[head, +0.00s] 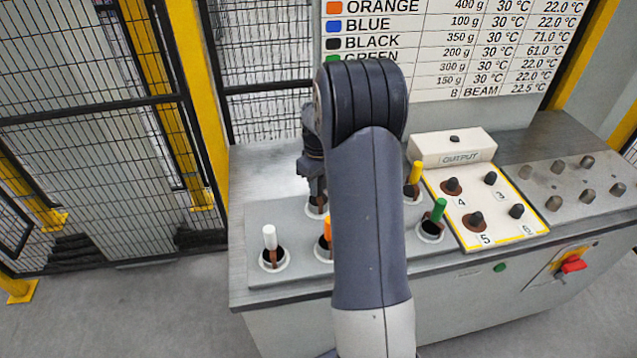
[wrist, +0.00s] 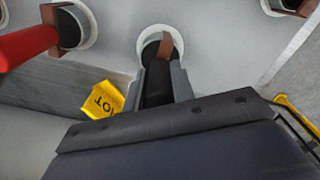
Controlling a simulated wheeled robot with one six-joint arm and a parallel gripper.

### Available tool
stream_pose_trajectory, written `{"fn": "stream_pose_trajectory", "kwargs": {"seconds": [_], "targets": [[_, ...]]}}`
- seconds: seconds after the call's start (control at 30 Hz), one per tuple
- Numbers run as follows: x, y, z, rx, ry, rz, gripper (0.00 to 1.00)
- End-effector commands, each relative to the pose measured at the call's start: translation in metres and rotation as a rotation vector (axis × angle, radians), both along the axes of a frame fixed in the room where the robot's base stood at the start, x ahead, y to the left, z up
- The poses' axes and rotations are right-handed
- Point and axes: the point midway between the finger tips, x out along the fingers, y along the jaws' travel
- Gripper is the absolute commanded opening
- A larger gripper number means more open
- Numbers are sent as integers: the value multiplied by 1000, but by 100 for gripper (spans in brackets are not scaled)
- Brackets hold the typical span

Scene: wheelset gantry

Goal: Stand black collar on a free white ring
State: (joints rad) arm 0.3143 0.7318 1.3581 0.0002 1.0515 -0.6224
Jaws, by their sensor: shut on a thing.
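My gripper (head: 317,192) reaches down over the back left of the grey console. In the wrist view its two grey fingers (wrist: 160,82) are shut on the black collar (wrist: 158,88), on its dark upright part. The collar's lower end overlaps a white ring (wrist: 179,40) with a dark opening; a brown piece shows there. I cannot tell whether it is seated in the ring or just above it. In the head view this ring (head: 317,211) is partly hidden by the gripper. White (head: 269,237), orange (head: 327,230), yellow (head: 416,173) and green (head: 439,209) handles stand in other rings.
In the wrist view a red handle (wrist: 25,47) stands close left, and a yellow HOT label (wrist: 103,99) lies below it. The white OUTPUT panel (head: 508,220) with numbered pegs is to the right. A mesh fence (head: 90,140) stands left. My arm hides the console's middle.

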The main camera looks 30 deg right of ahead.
Motion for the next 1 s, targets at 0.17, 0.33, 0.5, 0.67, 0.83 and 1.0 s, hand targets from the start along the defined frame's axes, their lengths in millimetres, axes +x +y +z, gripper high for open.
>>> {"fn": "stream_pose_trajectory", "kwargs": {"seconds": [0.17, 0.33, 0.5, 0.67, 0.83, 1.0], "targets": [[1, 0, -4, 0, -2, 0, 0], [1, 0, -6, -1, -3, 0, 0], [1, 0, -5, -1, -3, 0, 25], [0, 0, -6, 0, -2, 0, 38], [0, 0, -6, -1, -1, 0, 49], [0, 0, -8, 0, 2, 0, 49]]}}
